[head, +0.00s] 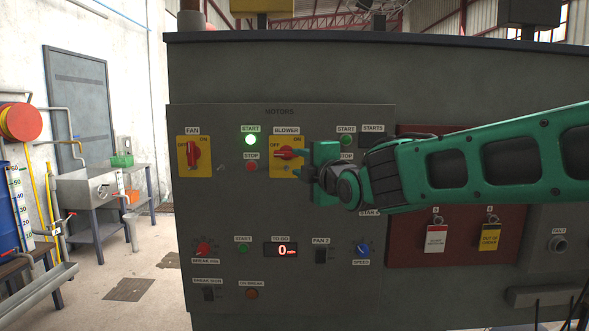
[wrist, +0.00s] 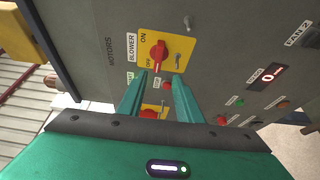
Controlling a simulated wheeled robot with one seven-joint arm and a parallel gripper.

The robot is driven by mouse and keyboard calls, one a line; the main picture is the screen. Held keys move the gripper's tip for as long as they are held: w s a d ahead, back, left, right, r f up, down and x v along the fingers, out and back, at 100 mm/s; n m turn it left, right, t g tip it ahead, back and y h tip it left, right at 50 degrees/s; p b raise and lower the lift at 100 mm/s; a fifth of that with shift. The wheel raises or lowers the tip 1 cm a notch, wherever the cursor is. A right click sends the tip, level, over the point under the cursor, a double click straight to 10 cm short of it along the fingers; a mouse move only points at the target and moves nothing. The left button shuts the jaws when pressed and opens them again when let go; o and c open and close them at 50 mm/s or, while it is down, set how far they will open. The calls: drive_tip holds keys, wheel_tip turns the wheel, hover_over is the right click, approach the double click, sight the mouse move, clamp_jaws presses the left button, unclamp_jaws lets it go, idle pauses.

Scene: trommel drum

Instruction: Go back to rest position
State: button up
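My gripper (head: 303,176) is in front of the motors panel, just right of and below the red BLOWER switch (head: 288,154) on its yellow plate. In the wrist view the two green fingers (wrist: 160,80) stand apart with nothing held between them. The BLOWER switch (wrist: 158,52) shows just beyond the fingertips; I cannot tell whether a finger touches it. In the head view its handle lies about level. My green arm reaches in from the right and hides part of the panel.
The grey machine cabinet (head: 460,72) fills the space ahead. The TO GO display (head: 281,250) reads 0. Tags hang on a dark red board (head: 460,247) below my arm. Floor shows at left.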

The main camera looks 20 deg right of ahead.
drive_tip(key=s+d+f+m+g+h, duration=0.2)
drive_tip(key=s+d+f+m+g, duration=0.2)
drive_tip(key=s+d+f+m, duration=0.4)
drive_tip(key=s+d+f+m+g+h, duration=0.2)
drive_tip(key=s+d+f+m+g, duration=0.15)
drive_tip(key=d+f, duration=0.45)
drive_tip(key=s+f+m+g+y, duration=0.1)
drive_tip(key=s+f+m+g, duration=0.4)
drive_tip(key=s, duration=0.9)
drive_tip(key=s+f+m+g+y, duration=0.1)
drive_tip(key=s+f+m+g, duration=0.4)
drive_tip(key=s+f+m, duration=0.4)
drive_tip(key=s, duration=0.5)
drive_tip(key=shift+d+f+y, duration=0.2)
drive_tip(key=shift+f+y, duration=0.1)
drive_tip(key=shift+f, duration=0.05)
